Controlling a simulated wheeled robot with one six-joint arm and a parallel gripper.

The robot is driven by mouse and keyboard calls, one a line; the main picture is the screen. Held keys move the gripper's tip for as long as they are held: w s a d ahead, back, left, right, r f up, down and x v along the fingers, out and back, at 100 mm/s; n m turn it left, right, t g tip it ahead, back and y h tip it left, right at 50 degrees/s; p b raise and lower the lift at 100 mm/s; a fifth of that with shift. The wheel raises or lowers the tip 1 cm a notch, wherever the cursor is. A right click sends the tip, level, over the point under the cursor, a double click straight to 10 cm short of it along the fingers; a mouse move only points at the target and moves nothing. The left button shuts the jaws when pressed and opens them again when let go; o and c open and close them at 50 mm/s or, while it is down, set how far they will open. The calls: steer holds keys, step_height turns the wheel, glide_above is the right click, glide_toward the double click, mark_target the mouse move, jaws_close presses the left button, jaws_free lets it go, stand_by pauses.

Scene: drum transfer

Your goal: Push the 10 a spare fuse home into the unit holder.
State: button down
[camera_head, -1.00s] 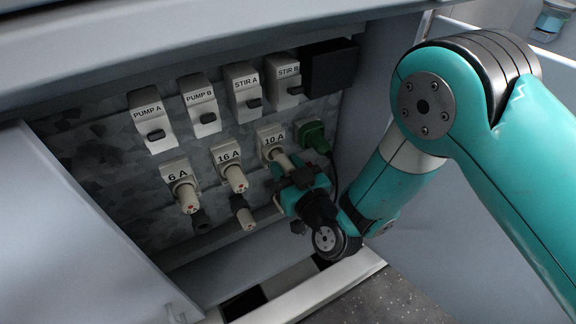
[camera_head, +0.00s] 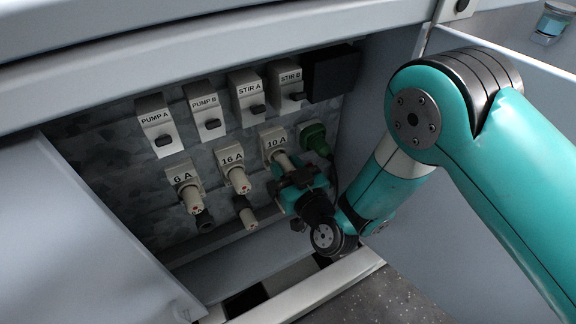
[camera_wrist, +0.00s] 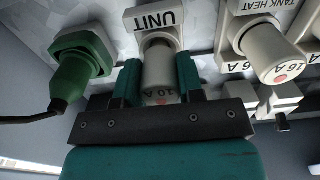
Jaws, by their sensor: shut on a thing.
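The unit holder (camera_wrist: 152,20) is a pale square block marked UNIT in the wrist view. In the head view the same holder (camera_head: 275,142) carries the label 10 A. The 10 A fuse (camera_wrist: 160,72) is a cream cylinder whose outer end reads 10 A. It lines up with the holder's face, and its inner end meets the holder's socket. How deep it sits cannot be told. My gripper (camera_wrist: 160,88) is shut on the fuse, one teal finger on each side. In the head view my gripper (camera_head: 297,180) hides most of the fuse.
A green plug (camera_wrist: 78,72) with a black cable sits close beside the gripper. The 16 A holder (camera_head: 233,160) and 6 A holder (camera_head: 183,178) hold fuses to the left in the head view. Switches (camera_head: 247,97) line the row above. An open door panel (camera_head: 90,240) stands at left.

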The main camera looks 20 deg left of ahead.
steer(key=shift+w+a+r+p, duration=0.1)
steer(key=shift+w+a+p, duration=0.2)
steer(key=shift+p, duration=1.25)
steer(key=c, duration=0.7)
jaws_free()
steer(key=shift+o, duration=0.2)
steer(key=shift+s+f+b, duration=0.1)
steer(key=shift+f+b, duration=0.1)
steer(key=shift+b, duration=0.2)
steer(key=shift+s+d+f+b, duration=0.3)
steer(key=shift+d+b, duration=0.1)
steer(key=shift+b, duration=0.8)
steer(key=b+v, duration=0.6)
steer(key=v, duration=1)
steer(key=shift+s+r, duration=0.15)
steer(key=shift+r, duration=0.25)
steer(key=shift+d, duration=0.1)
